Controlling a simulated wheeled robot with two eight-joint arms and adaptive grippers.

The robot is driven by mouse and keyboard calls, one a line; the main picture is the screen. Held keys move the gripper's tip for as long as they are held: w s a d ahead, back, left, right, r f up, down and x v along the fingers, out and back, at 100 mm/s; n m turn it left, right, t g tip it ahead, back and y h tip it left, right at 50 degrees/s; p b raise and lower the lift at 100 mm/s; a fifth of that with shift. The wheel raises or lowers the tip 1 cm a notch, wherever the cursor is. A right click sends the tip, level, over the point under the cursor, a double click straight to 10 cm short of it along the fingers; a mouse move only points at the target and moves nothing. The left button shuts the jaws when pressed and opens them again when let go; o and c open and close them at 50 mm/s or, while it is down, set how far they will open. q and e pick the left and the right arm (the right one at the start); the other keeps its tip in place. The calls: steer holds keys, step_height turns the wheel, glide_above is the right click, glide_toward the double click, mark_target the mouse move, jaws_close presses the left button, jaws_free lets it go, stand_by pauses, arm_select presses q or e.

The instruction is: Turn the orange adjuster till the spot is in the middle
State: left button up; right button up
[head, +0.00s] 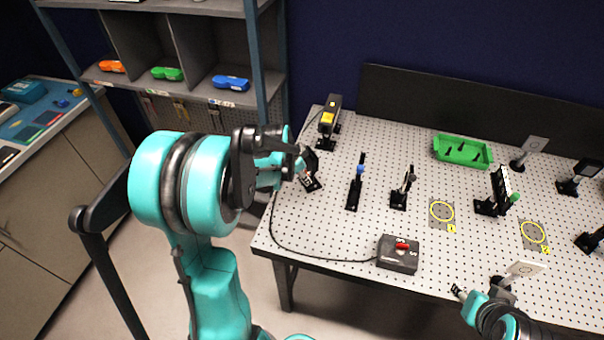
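My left gripper (298,170) is at a small black mount (312,184) at the left end of the perforated board. Its wrist and fingers cover part of this mount, and I cannot make out an orange adjuster or whether the fingers hold one. My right gripper (459,292) is low at the board's front edge, left of a white card on a stand (525,268); its fingers are too small to read. Another pale card (536,144) stands at the back right. No light spot can be made out on either card.
A yellow-and-black laser-like unit (329,117) stands behind the mount. Posts with a blue knob (360,169), a grey knob (411,179) and a green knob (514,197) stand to the right. A grey box with a red switch (398,262) sits in front. A green tray (464,149) is behind.

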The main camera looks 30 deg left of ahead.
arm_select(q)
jaws_close()
steer(key=shift+w+a, duration=0.1)
stand_by(0.3)
steer(key=g+h+b, duration=0.1)
steer(key=h, duration=0.1)
steer(key=a+n+g+h+b, duration=0.1)
steer(key=g+h, duration=0.1)
steer(key=h, duration=0.1)
steer(key=n+g+h+b, duration=0.1)
steer(key=h, duration=0.2)
steer(key=shift+w+a+f+g+b, duration=0.15)
steer(key=shift+w+f+g+b, duration=0.15)
steer(key=shift+w+b, duration=0.1)
stand_by(0.5)
